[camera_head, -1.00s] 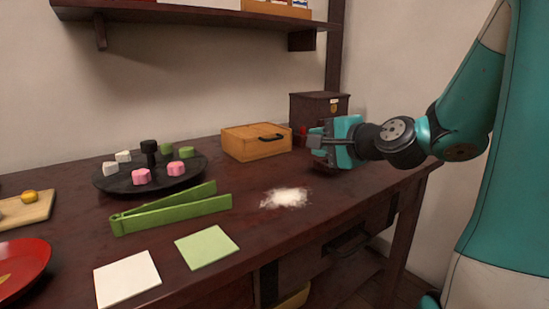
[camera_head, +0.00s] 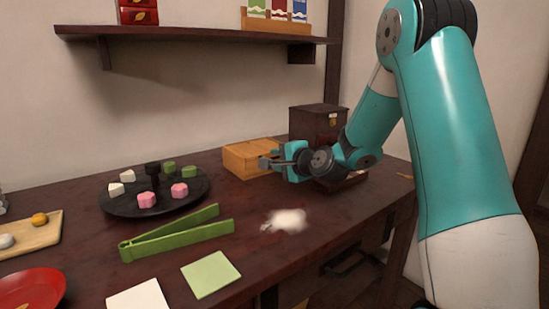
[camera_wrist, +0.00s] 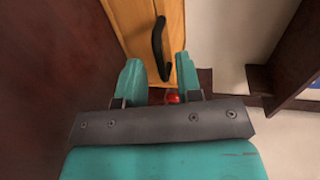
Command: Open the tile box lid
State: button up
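The tile box (camera_head: 242,160) is a light wooden box with its lid shut, on the dark table below the shelf. Its black handle (camera_wrist: 158,42) shows on the orange wood in the wrist view. My gripper (camera_head: 268,162) is at the right side of the box and hides the handle in the head view. In the wrist view, my gripper's two teal fingers (camera_wrist: 158,66) are apart, with the near end of the handle between their tips in the picture. Whether they touch the handle cannot be told.
A dark box (camera_head: 316,121) stands behind my gripper. A round black tray (camera_head: 128,205) with colored sweets, green tongs (camera_head: 178,236), a white powder pile (camera_head: 287,219) and a green square (camera_head: 210,274) lie left and in front. A shelf (camera_head: 200,35) hangs above.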

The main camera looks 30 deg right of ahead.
aim_at(260, 150)
jog(key=shift+x, duration=1.25)
grip_shut()
